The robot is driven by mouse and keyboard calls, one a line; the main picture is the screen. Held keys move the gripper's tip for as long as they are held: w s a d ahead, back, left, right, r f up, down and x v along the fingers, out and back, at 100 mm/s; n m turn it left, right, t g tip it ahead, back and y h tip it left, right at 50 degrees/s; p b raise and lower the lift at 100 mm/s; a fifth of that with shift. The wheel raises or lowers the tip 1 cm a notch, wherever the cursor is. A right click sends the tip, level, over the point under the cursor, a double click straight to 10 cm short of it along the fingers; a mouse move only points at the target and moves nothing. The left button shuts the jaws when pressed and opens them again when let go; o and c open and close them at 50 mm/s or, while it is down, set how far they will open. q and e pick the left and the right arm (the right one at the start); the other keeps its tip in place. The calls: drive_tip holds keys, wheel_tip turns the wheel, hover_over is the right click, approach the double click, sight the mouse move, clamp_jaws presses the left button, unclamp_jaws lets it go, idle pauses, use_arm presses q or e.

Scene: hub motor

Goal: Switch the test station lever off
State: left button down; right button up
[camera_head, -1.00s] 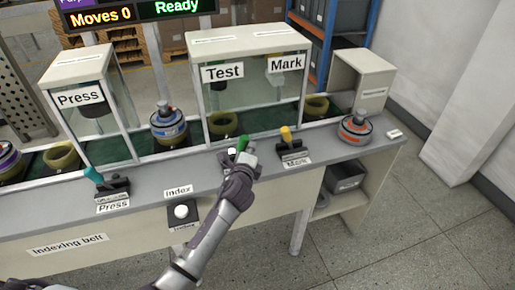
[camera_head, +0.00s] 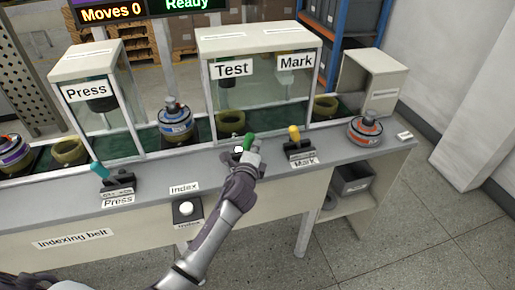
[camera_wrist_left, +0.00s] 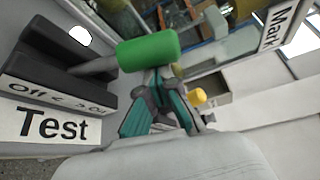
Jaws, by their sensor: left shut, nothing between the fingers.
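The test station lever has a green handle (camera_head: 249,142), and it shows large in the left wrist view (camera_wrist_left: 148,51) on a grey shaft rising from a dark base (camera_wrist_left: 62,66). The base carries an Off/On label and a "Test" sign (camera_wrist_left: 52,125). My left gripper (camera_head: 254,154) is at the green handle in the head view; in the left wrist view its fingers (camera_wrist_left: 160,95) are shut with nothing between them, just below and beside the handle. Whether they touch it I cannot tell. The gripper and arm hide most of the lever base in the head view. My right gripper is not in view.
The press lever (camera_head: 100,170) with a teal handle stands to the left, and the mark lever (camera_head: 294,135) with a yellow handle close to the right. A white index button (camera_head: 186,208) is on the front. An orange-banded motor (camera_head: 365,127) sits at the right end.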

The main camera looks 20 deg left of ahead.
use_arm(q)
drive_tip(key=a+n+t+b, duration=0.1)
drive_tip(key=b, duration=0.1)
drive_tip(key=s+a+n+b, duration=0.1)
drive_tip(key=n+b, duration=0.1)
drive_tip(key=b, duration=0.1)
drive_tip(key=shift+s+a+r+n+t, duration=0.1)
drive_tip(key=shift+s+a+n+t, duration=0.1)
drive_tip(key=shift+s+n+t, duration=0.15)
drive_tip(key=shift+s+a+r+n+t+y+b, duration=0.3)
drive_tip(key=shift+a+n+t+b, duration=0.2)
drive_tip(key=shift+n+b, duration=0.3)
drive_tip(key=shift+s+a, duration=0.2)
drive_tip(key=shift+a, duration=0.15)
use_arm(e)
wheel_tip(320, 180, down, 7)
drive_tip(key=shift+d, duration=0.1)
